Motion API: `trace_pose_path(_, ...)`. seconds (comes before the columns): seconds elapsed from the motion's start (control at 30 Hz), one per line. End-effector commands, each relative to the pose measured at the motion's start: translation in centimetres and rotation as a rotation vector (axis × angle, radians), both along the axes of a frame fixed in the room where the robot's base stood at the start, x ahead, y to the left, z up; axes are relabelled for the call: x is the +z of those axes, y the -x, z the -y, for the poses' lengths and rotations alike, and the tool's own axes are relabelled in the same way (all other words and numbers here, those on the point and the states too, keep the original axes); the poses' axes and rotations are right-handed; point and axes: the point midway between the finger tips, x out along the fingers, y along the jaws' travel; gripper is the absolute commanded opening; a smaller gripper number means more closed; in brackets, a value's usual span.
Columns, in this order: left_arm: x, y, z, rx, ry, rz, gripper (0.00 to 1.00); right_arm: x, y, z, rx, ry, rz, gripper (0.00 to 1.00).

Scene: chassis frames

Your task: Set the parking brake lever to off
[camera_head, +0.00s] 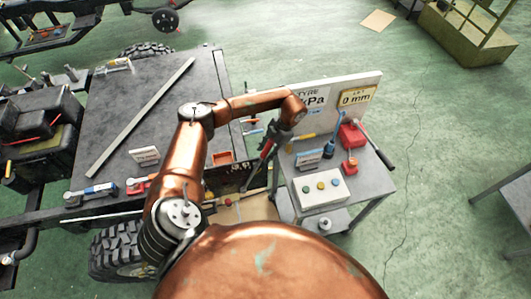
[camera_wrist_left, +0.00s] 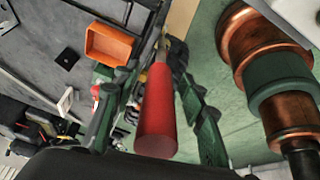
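A lever with a red grip (camera_wrist_left: 155,115), which looks like the parking brake lever, stands in the middle of the left wrist view. Its grip end points toward the camera, and its lower end is partly hidden. My left gripper (camera_head: 267,146) reaches down between the chassis frame and the side table. In the wrist view its green fingers (camera_wrist_left: 153,80) lie on both sides of the red grip. A gap shows on the left side, and the right finger is close to the grip. In the head view the lever is small and mostly covered by the gripper. My right gripper is not in view.
The grey chassis deck (camera_head: 120,110) with a long bar is on the left. An orange tray (camera_head: 222,158) lies near its edge. The side table (camera_head: 375,183) holds a button box (camera_head: 320,192), a red unit with a dark handle (camera_head: 352,135) and a readout panel (camera_head: 335,92). Open green floor is at right.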

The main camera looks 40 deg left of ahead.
Motion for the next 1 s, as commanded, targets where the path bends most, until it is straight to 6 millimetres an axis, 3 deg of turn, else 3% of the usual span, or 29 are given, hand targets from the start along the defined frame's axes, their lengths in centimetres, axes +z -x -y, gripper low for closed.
trace_pose_path(0.4, 7.2, -2.7, 2.1, -0.001, 0.001, 0.005, 0.39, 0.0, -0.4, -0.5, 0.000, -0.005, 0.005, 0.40)
trace_pose_path(0.6, 9.8, -3.6, 2.8, -0.002, 0.001, 0.004, 0.39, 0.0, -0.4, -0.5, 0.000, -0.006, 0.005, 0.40)
trace_pose_path(1.0, 10.6, -3.8, 3.0, -0.001, 0.002, 0.002, 0.39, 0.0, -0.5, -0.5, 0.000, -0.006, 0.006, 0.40)
